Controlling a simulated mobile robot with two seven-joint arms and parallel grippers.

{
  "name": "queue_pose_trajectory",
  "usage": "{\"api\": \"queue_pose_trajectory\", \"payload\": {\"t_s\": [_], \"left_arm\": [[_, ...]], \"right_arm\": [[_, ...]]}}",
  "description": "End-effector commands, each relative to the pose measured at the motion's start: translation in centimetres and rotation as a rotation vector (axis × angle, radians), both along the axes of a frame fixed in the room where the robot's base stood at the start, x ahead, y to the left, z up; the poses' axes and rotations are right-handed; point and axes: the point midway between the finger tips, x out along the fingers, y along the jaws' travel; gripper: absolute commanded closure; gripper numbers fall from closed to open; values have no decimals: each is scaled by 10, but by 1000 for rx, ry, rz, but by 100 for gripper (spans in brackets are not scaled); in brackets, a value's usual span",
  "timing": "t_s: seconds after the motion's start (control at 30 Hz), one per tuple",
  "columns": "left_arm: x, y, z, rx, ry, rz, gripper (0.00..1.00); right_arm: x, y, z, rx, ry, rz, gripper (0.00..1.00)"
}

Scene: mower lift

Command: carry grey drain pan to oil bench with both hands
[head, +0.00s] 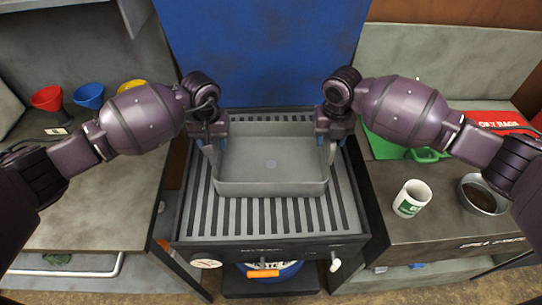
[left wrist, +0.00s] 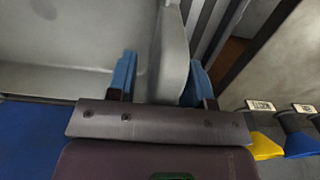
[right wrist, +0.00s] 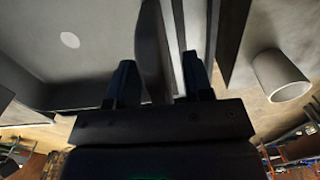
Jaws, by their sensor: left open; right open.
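The grey drain pan (head: 270,187) sits on a slatted grate (head: 265,215) in the middle of the head view. It looks empty, with a pale round spot on its floor. My left gripper (head: 209,143) is at the pan's left wall, open. In the left wrist view its blue fingers (left wrist: 158,80) stand on either side of the pan's wall. My right gripper (head: 328,140) is at the pan's right wall, open. In the right wrist view its fingers (right wrist: 160,85) straddle that wall. Which bench is the oil bench I cannot tell.
The left bench (head: 95,210) holds red (head: 47,98), blue (head: 89,96) and yellow (head: 131,86) funnels. A blue panel (head: 260,50) stands behind.

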Motion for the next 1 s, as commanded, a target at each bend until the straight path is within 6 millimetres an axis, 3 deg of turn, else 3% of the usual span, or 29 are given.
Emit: {"api": "queue_pose_trajectory", "payload": {"t_s": [0.03,0.3,0.77,1.0], "left_arm": [[0,0,0,0,0,0,58],[0,0,0,0,0,0,99],[0,0,2,0,-1,1,100],[1,0,13,0,-4,1,100]], "right_arm": [[0,0,0,0,0,0,58],[0,0,0,0,0,0,99],[1,0,2,0,-2,-1,100],[1,0,13,0,-5,-1,100]]}}
